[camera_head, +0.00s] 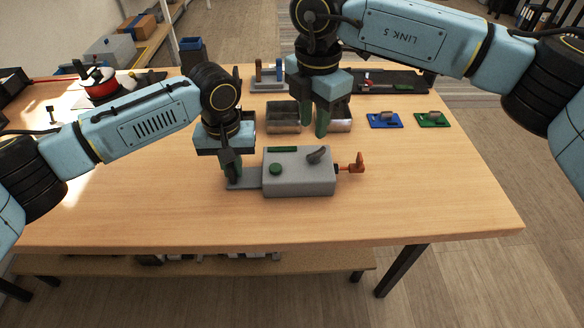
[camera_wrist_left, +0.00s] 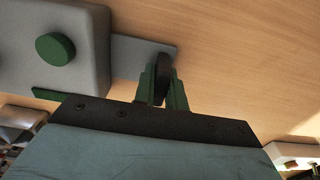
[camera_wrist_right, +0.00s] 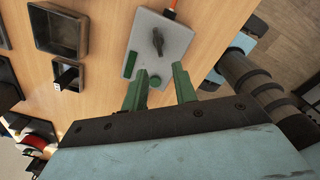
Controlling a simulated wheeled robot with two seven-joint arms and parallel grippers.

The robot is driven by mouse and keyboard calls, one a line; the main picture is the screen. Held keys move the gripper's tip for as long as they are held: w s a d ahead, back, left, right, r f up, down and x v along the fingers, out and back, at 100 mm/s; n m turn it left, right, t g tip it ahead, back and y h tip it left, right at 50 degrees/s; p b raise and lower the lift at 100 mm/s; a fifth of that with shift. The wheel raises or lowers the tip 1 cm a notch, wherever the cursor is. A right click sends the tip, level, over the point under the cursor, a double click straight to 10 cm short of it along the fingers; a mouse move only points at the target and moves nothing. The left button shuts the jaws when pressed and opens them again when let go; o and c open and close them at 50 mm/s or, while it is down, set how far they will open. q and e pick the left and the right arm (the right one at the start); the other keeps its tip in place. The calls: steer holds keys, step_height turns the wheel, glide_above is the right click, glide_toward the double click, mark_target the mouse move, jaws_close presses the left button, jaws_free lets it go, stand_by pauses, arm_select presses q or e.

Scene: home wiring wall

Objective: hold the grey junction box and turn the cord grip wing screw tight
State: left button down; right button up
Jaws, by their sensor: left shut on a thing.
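The grey junction box (camera_head: 298,180) sits on the table with a green round button, a green strip and a dark wing-shaped knob (camera_head: 318,155) on top. My left gripper (camera_head: 233,175) is shut on a dark upright tab (camera_wrist_left: 164,75) on that plate, fingers pointing down. My right gripper (camera_head: 314,132) is open and empty, above and behind the box; its fingers also show in the right wrist view (camera_wrist_right: 160,85), apart from the knob (camera_wrist_right: 157,42).
Two metal trays (camera_head: 283,107) stand behind the box, partly hidden by my right gripper. A blue plate (camera_head: 385,121) and a green plate (camera_head: 432,120) lie at the right. A red and white reel (camera_head: 98,82) stands at the back left. The table front and right are clear.

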mark_target(311, 154)
steer(key=shift+f, duration=4.1)
jaws_close()
steer(key=shift+w+m, duration=0.1)
steer(key=shift+m, duration=0.9)
